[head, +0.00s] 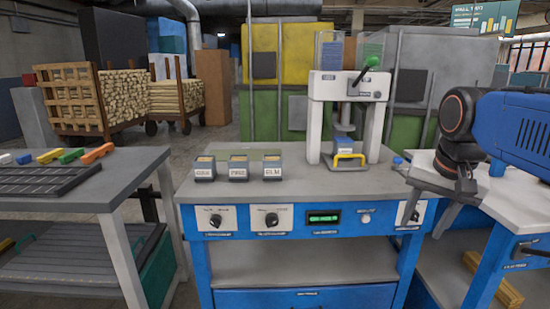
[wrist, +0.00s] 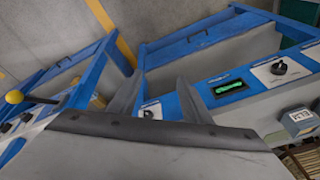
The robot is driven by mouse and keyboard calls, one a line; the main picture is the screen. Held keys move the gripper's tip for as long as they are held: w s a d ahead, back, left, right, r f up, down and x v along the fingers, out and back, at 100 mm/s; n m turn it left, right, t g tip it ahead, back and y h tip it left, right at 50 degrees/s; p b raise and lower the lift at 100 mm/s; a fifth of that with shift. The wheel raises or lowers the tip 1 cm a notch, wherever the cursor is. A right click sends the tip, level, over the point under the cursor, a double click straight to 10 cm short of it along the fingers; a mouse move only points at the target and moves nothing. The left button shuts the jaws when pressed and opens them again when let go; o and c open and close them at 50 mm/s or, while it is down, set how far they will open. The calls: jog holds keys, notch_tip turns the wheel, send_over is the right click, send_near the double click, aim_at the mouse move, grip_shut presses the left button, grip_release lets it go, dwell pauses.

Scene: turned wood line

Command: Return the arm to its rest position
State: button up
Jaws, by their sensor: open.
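My arm (head: 515,125) comes in from the right edge of the head view, with a blue link and a dark wrist joint. My gripper (head: 428,202) hangs at its end, by the right end of the middle workbench (head: 300,193) and the front of the right-hand bench (head: 510,193). Its two grey fingers are spread apart with nothing between them. In the wrist view the fingers of my gripper (wrist: 158,92) are also apart and empty, with the blue bench front beyond them.
A white press (head: 317,120) with a green-knobbed lever stands on the middle bench. Three labelled boxes, one marked ELM (head: 272,172), stand left of it. A panel with knobs and a green display (head: 323,217) runs along the front. A left table (head: 100,183) holds coloured blocks.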

jog(key=s+a+f+n, duration=0.1)
jog(key=s+f+n, duration=0.2)
jog(key=s+f, duration=0.2)
jog(key=s+a+f+n+t, duration=0.1)
jog(key=s+f+n, duration=0.2)
jog(key=s+f, duration=0.3)
notch_tip(320, 180, down, 4)
jog(key=shift+s+a+f, duration=0.25)
jog(key=shift+a, duration=0.05)
